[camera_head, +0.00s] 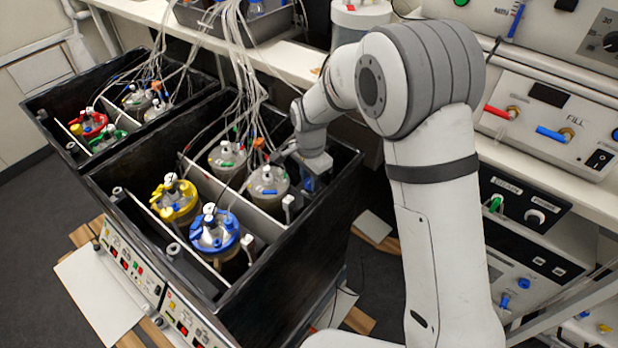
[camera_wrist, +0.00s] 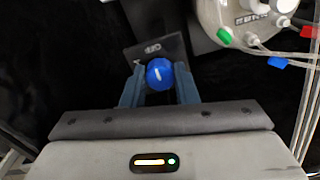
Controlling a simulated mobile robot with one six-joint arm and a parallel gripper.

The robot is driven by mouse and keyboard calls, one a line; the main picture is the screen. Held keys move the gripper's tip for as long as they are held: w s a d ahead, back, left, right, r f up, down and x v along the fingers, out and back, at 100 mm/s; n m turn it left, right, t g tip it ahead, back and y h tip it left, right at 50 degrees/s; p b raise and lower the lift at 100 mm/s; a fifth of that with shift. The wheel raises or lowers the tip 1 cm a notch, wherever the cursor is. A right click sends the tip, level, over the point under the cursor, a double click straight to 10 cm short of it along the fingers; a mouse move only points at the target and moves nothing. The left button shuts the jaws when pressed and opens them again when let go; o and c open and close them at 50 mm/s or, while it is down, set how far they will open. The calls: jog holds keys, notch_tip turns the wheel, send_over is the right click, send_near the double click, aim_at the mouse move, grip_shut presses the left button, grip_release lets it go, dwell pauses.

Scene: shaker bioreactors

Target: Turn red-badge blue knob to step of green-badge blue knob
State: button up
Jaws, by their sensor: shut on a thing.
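A round blue knob (camera_wrist: 159,73) with a short white mark shows in the wrist view, in front of a small dark panel (camera_wrist: 172,46) with pale lettering. The mark runs nearly up and down in the picture, its upper end leaning slightly left. My gripper (camera_wrist: 159,82) has one blue-grey finger on each side of the knob and is shut on it. I cannot identify a red or green badge in either view.
The black box (camera_head: 272,250) holds several lidded vessels, including a yellow-topped (camera_head: 174,198) and a blue-topped one (camera_head: 214,232). A vessel lid (camera_wrist: 250,14) with tubes is right of my gripper. Hanging tubes (camera_head: 240,80) run close by. Panels with blue knobs (camera_head: 523,283) stand at right.

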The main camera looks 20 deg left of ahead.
jog(key=shift+w+r, duration=0.15)
jog(key=o, duration=1)
notch_tip(320, 180, up, 8)
jog(key=shift+f, duration=0.2)
